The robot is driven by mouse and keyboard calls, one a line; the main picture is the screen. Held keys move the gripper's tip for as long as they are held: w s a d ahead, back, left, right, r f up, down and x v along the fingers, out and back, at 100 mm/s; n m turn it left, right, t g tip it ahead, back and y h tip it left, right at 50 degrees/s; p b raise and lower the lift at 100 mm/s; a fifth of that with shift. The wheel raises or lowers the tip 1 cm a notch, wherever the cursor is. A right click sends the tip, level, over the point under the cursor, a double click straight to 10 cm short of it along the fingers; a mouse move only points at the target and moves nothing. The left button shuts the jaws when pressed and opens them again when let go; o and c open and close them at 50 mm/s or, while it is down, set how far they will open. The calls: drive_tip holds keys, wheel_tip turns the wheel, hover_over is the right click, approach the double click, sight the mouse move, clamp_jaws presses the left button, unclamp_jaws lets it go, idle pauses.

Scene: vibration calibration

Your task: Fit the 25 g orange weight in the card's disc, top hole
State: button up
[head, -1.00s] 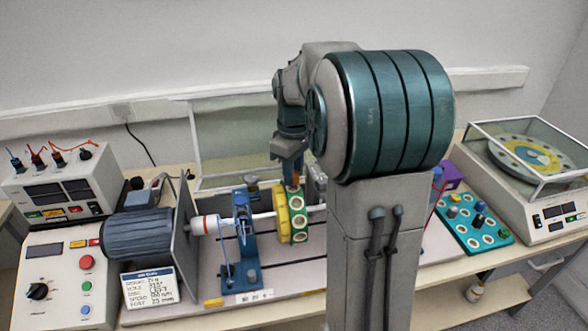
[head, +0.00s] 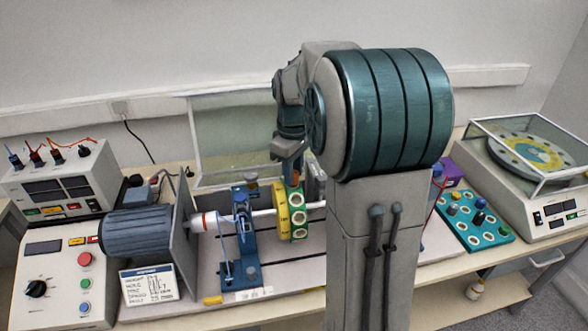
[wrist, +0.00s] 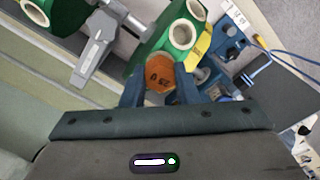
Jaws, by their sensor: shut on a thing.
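My gripper (wrist: 160,88) is shut on the orange weight (wrist: 159,72), whose upside-down marking looks like 25. The weight is at the edge of a green disc (wrist: 143,55) with white-rimmed holes. I cannot tell how far it sits in a hole, and I do not make it out in the head view. There, my gripper (head: 291,172) points down at the top of the disc (head: 283,212), which has a yellow rim and a green face with white-rimmed holes on the shaft. The white card (head: 150,285) leans before the motor; its writing is too small to read surely.
A blue bearing stand (head: 243,235) is close left of the disc. The motor (head: 145,232) is further left. A second green disc (wrist: 62,14) and a grey clamp-like part (wrist: 97,45) are close by.

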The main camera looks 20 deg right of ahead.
drive_tip(key=shift+f, duration=0.45)
drive_tip(key=o, duration=1)
drive_tip(key=shift+r, duration=0.1)
wheel_tip(320, 180, up, 14)
drive_tip(key=shift+f+b, duration=0.15)
drive_tip(key=shift+b, duration=0.25)
